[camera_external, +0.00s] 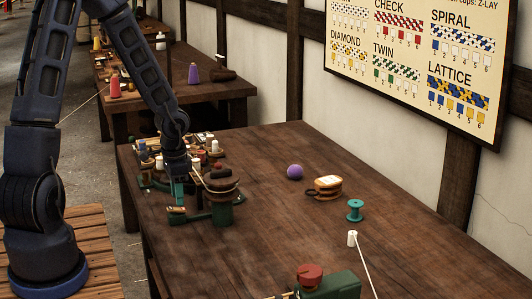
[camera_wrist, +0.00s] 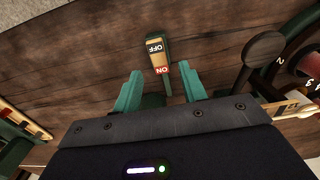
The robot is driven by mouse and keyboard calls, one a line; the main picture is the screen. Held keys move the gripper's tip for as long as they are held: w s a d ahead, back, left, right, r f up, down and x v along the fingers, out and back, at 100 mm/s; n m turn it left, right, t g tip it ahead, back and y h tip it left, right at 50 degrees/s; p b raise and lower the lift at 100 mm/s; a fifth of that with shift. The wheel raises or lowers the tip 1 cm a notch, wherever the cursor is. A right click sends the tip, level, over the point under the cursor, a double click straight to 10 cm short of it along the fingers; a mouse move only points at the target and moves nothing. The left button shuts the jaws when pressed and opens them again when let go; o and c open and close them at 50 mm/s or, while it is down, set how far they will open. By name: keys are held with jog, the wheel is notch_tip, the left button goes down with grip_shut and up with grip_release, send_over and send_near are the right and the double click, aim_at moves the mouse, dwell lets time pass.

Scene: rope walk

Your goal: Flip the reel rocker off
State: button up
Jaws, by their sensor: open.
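The reel rocker (camera_wrist: 155,50) shows in the wrist view as a small switch with a tan face marked OFF at the far end and a red ON patch at the near end, in a dark green housing. In the external view it appears as a small piece (camera_external: 177,210) at the table's left edge. My gripper (camera_wrist: 158,84) is open, its two green fingers on either side of the near, ON end and apart from it. In the external view my gripper (camera_external: 178,190) points down beside the green machine. Contact with the rocker cannot be told.
A green machine with a round top (camera_external: 222,195) stands right beside my gripper. A dark round knob (camera_wrist: 265,47) rises close to the right finger in the wrist view.

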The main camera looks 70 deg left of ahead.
aim_at(179, 209)
jog(key=shift+f, duration=1.7)
